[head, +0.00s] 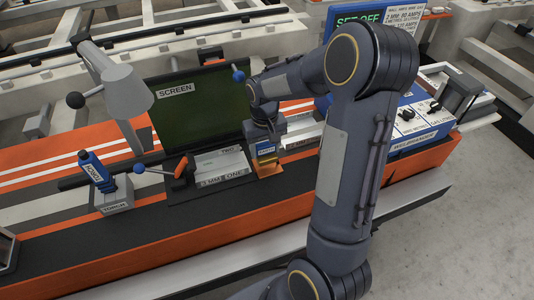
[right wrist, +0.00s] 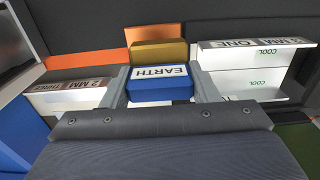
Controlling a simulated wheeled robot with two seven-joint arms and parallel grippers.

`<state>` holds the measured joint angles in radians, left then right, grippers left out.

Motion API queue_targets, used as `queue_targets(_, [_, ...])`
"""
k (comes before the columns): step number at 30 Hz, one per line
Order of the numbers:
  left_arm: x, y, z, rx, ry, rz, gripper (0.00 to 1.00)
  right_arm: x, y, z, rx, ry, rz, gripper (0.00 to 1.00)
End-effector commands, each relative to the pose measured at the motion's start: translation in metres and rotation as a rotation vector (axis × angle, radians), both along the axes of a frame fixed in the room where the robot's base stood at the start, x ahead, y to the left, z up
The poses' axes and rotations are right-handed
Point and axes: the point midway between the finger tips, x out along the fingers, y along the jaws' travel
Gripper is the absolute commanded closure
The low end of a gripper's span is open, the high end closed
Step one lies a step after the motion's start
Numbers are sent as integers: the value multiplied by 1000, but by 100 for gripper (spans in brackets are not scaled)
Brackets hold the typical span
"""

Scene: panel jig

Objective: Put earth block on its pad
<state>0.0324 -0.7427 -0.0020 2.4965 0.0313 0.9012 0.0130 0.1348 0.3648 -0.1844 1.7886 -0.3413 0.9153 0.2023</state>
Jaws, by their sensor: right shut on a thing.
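The earth block has a blue top labelled EARTH (head: 266,151) and a brass-coloured lower part. It also shows in the right wrist view, with its blue part (right wrist: 160,92) and brass part (right wrist: 160,52). My right gripper (head: 266,141) is shut on the block; in the right wrist view its fingers (right wrist: 162,86) flank the blue part. An orange patch, which looks like the pad (right wrist: 144,33), shows beyond the brass part. I cannot tell whether the block touches it or is just above. My left gripper is not in view.
Plates labelled ONE and TWO (head: 222,165) lie left of the block, before a dark screen (head: 195,100). A plate labelled THREE (right wrist: 70,90) lies on its other side. A torch holder (head: 113,198) stands left. A welding set (head: 415,120) stands right.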

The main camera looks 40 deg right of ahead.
Motion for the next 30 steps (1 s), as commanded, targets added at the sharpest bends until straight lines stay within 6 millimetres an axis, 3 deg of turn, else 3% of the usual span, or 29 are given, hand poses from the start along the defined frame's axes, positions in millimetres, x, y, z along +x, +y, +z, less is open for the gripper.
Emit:
queue_targets(5, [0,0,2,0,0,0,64,3,-11,-13,0,1,-2,83])
queue_targets(12, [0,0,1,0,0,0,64,3,-10,-42,1,-1,0,83])
queue_targets(24, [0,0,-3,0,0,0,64,3,-10,-47,0,-2,0,83])
queue_targets(25, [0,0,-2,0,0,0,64,3,-10,-46,1,-1,0,42])
queue_targets(30, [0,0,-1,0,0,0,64,3,-10,-46,1,-1,0,24])
